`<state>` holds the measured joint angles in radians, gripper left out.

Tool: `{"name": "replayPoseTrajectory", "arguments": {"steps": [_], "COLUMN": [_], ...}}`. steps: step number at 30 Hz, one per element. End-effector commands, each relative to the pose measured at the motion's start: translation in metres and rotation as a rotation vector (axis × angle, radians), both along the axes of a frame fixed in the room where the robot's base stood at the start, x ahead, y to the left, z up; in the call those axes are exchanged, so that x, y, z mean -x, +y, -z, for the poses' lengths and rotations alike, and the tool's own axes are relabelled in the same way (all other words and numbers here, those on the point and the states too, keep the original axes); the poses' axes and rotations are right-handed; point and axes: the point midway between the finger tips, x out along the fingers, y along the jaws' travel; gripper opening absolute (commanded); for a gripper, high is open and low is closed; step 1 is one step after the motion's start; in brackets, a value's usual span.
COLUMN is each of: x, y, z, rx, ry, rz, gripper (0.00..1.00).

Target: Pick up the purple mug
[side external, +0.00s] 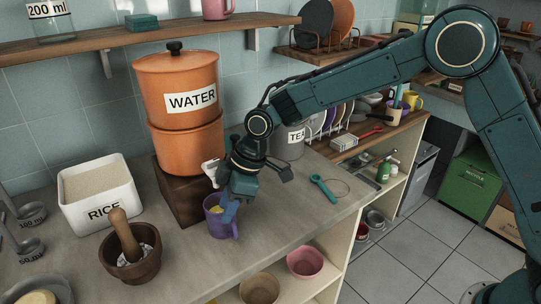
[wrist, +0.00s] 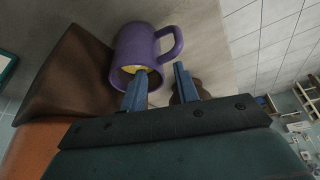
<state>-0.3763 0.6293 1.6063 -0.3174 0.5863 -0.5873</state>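The purple mug (side external: 214,222) stands upright on the counter in front of the brown block under the water dispenser. Its handle points right, and something yellow shows inside. My gripper (side external: 228,212) points down at the mug, with its blue fingers at the rim. The wrist view shows the mug (wrist: 130,48) with its handle on the right. My gripper (wrist: 161,82) is open there. One finger overlaps the mug's mouth and the other is outside, just below the handle. I cannot tell whether either finger touches the mug.
The orange water dispenser (side external: 178,100) on its brown block (side external: 181,193) stands close behind. A mortar with a pestle (side external: 132,262) and a rice bin (side external: 95,190) are to the left. The counter's front edge (side external: 290,245) is near. Counter right of the mug is clear up to a teal-handled tool (side external: 322,188).

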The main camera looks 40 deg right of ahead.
Motion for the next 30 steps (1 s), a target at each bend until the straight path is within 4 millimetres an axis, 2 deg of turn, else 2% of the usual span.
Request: {"name": "replayPoseTrajectory", "arguments": {"steps": [6,10,11,30], "x": [0.0,0.0,0.0,0.0002], "y": [-0.0001,-0.0003,-0.0002,-0.0009], "z": [-0.0003,-0.0003,-0.0002,0.0009], "rx": [0.0,0.0,0.0,0.002], "ry": [0.0,0.0,0.0,0.003], "rz": [0.0,0.0,0.0,0.002], "gripper": [0.29,0.03,0.0,0.0]}}
